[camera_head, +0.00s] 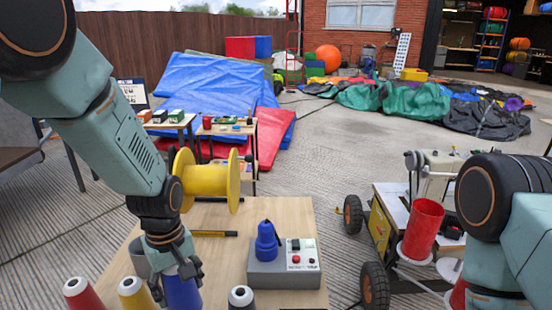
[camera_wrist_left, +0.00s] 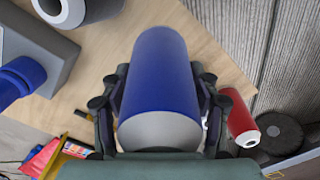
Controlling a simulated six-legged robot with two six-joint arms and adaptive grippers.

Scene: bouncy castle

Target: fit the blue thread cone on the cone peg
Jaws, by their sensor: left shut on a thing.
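The blue thread cone (camera_head: 183,293) is in my left gripper (camera_head: 176,268) at the near edge of the wooden table. In the left wrist view the blue cone (camera_wrist_left: 155,75) lies between the two fingers of the left gripper (camera_wrist_left: 158,103), its pale end towards the camera. The fingers are shut on its sides. I cannot make out the cone peg for certain. A white disc (camera_head: 447,270) shows on the cart at right, partly behind my right arm; no peg is clear on it. My right gripper is out of view.
Red (camera_head: 80,293), yellow (camera_head: 135,292) and black (camera_head: 241,297) cones stand along the near table edge. A grey switch box (camera_head: 262,275) bears a blue fitting (camera_head: 267,245). A yellow spool (camera_head: 208,180) stands behind. A red cylinder (camera_head: 423,228) stands on the wheeled cart (camera_head: 385,208).

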